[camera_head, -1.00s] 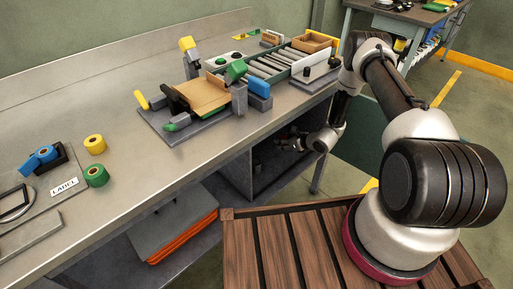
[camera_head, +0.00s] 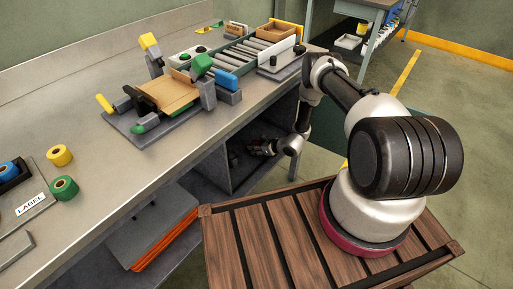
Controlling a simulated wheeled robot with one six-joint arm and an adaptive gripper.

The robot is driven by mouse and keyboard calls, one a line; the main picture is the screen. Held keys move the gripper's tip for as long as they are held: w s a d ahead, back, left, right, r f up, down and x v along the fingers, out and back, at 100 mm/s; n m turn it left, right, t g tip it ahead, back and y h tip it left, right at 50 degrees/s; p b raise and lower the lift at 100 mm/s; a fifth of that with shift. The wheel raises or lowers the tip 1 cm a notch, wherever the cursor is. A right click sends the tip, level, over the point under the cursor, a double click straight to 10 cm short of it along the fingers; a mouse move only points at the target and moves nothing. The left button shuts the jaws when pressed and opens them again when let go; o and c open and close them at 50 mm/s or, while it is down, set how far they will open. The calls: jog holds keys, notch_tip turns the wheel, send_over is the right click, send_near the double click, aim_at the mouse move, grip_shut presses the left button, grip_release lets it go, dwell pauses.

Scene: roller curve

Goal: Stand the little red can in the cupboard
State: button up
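The cupboard (camera_head: 214,162) is the dark grey compartment under the workbench, with its front open. A dark green panel (camera_head: 330,125), perhaps its open door, stands to the right behind my arm. My gripper (camera_head: 258,148) is low at the cupboard opening, pointing left into the shadow. Its fingers are small and dark here, and I cannot tell whether they are open or shut. I cannot make out the little red can; it may be hidden by the gripper or the shadow. A few small dark shapes show inside the cupboard near the fingers.
The steel workbench (camera_head: 90,110) top lies above the cupboard. It carries a carton jig (camera_head: 168,92), a roller conveyor (camera_head: 240,58) and tape rolls (camera_head: 64,188). Orange-edged sheets (camera_head: 165,238) lie on the lower shelf to the left. Open floor lies to the right.

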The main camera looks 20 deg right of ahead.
jog(key=shift+f, duration=0.1)
jog(key=o, duration=1.2)
jog(key=v, duration=1.2)
